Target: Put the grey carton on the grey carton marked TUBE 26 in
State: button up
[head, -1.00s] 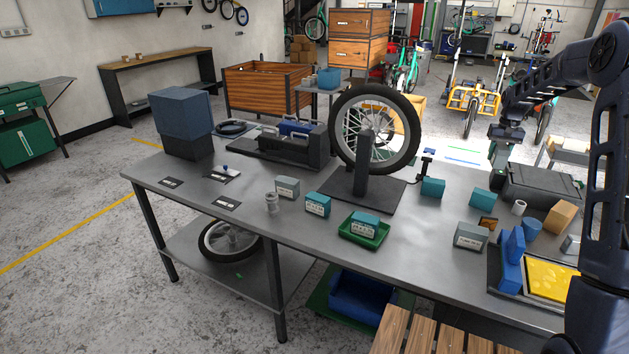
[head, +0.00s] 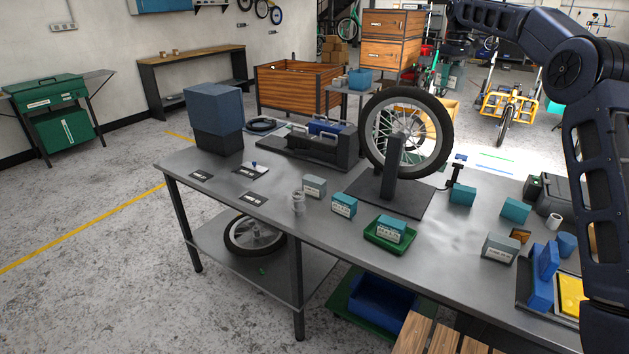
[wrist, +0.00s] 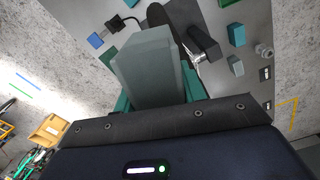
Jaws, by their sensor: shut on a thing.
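My gripper (wrist: 150,97) is shut on a grey carton (wrist: 148,65), which fills the middle of the wrist view, held above the bench. The hold hides the carton's lower end. In the head view my arm reaches across the top right, and I cannot make out the gripper or held carton there. Another grey carton (head: 314,186) stands near the middle, left of the wheel. Their labels are too small to read surely.
Teal cartons (head: 344,205) stand around; one sits in a green tray (head: 376,238). A wheel on a stand (head: 397,165) rises mid-bench. A blue holder (head: 543,275) and yellow-filled tray (head: 570,297) lie near the right grey carton. Bare bench (head: 445,265) lies left of that carton.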

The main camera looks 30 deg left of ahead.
jog(key=s+a+r+n, duration=0.1)
jog(key=s+a+n, duration=0.4)
jog(key=a, duration=0.6)
jog(key=n, duration=1.7)
send_over(320, 181)
notch_tip(320, 181, down, 19)
notch_tip(320, 181, down, 20)
jog(key=shift+d+r, duration=0.1)
jog(key=shift+r, duration=0.05)
jog(key=o, duration=1)
jog(key=shift+o, duration=0.4)
